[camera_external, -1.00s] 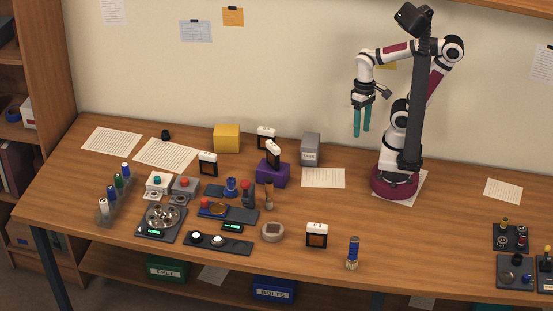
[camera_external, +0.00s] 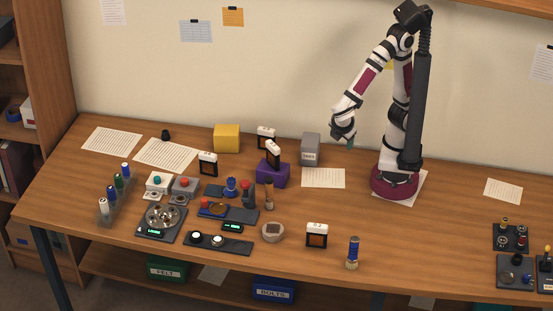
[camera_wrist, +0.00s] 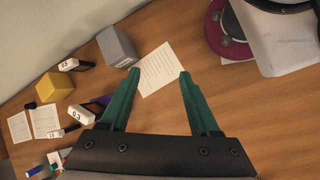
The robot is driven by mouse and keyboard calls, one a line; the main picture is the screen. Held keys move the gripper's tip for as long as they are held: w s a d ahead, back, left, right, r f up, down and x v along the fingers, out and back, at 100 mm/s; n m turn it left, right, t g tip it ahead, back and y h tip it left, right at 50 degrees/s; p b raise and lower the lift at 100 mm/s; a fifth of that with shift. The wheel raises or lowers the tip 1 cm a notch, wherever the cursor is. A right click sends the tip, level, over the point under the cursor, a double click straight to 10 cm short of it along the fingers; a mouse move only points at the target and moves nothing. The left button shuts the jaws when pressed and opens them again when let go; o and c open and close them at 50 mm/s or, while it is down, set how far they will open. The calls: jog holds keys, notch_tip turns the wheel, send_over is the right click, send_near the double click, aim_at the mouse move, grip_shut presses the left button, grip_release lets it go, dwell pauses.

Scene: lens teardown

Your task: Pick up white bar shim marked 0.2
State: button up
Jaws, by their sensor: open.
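My gripper (camera_wrist: 158,73) is open and empty, its two green fingers apart above the table in the wrist view. In the external view my gripper (camera_external: 349,145) is high at the right, mostly hidden by the wrist. Several white-topped pieces with dark frames are in view. One stands on the purple block (camera_external: 272,176); its white bar (camera_wrist: 80,115) seems to read 0.3. Another white bar (camera_wrist: 69,64) lies beyond it, by the yellow and grey blocks, its mark unclear. A third (camera_wrist: 56,133) is at lower left. A fourth piece (camera_external: 317,229) stands at the front. I cannot tell which is 0.2.
A yellow block (camera_external: 227,138) and a grey block (camera_external: 310,149) stand at the back. A paper sheet (camera_external: 323,178) lies below my gripper. Button boxes, a round dish (camera_external: 163,216) and small tools crowd the left.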

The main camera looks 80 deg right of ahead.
jog(key=w+a+f+n+t+h, duration=0.1)
jog(key=a+f+n+t, duration=0.1)
jog(key=a+n+t, duration=0.35)
jog(key=n+t+y, duration=0.7)
jog(key=n, duration=1.1)
send_near(309, 228)
jog(key=shift+n+t+y, duration=0.25)
jog(key=shift+n+y, duration=0.15)
jog(key=shift+n, duration=0.05)
jog(key=x, duration=0.3)
jog(key=d+f+x, duration=0.1)
jog(key=x, duration=0.6)
jog(key=shift+s+d+f, duration=0.25)
jog(key=shift+s+d, duration=0.05)
jog(key=shift+d, duration=0.1)
jog(key=shift+w+f, duration=0.15)
jog(key=shift+w, duration=0.25)
grip_shut()
